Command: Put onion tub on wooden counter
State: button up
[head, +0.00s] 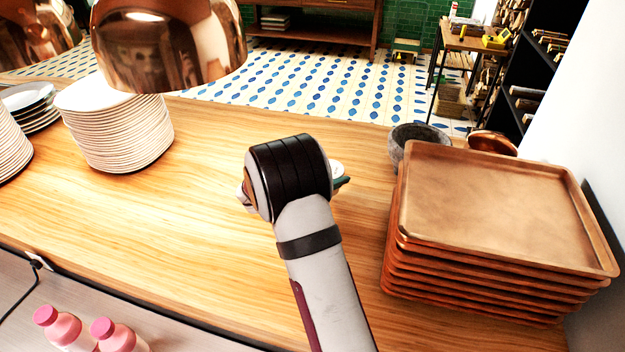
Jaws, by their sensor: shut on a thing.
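The wooden counter (200,225) spans the middle of the head view. My arm reaches over it, and its thick wrist hides most of my gripper (338,182). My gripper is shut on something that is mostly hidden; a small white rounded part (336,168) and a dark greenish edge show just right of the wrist. This may be the onion tub, but I cannot tell. Whether the held thing touches the counter or hangs above it is also hidden.
Brown trays (500,205) are stacked at right, with a grey stone bowl (415,140) behind them. White plates (115,125) are stacked at left under a copper lamp (168,45). Pink-capped bottles (62,325) stand below the front edge. Counter between plates and wrist is clear.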

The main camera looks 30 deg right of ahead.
jog(key=shift+f, duration=2)
jog(key=shift+f, duration=0.1)
jog(key=o, duration=1.2)
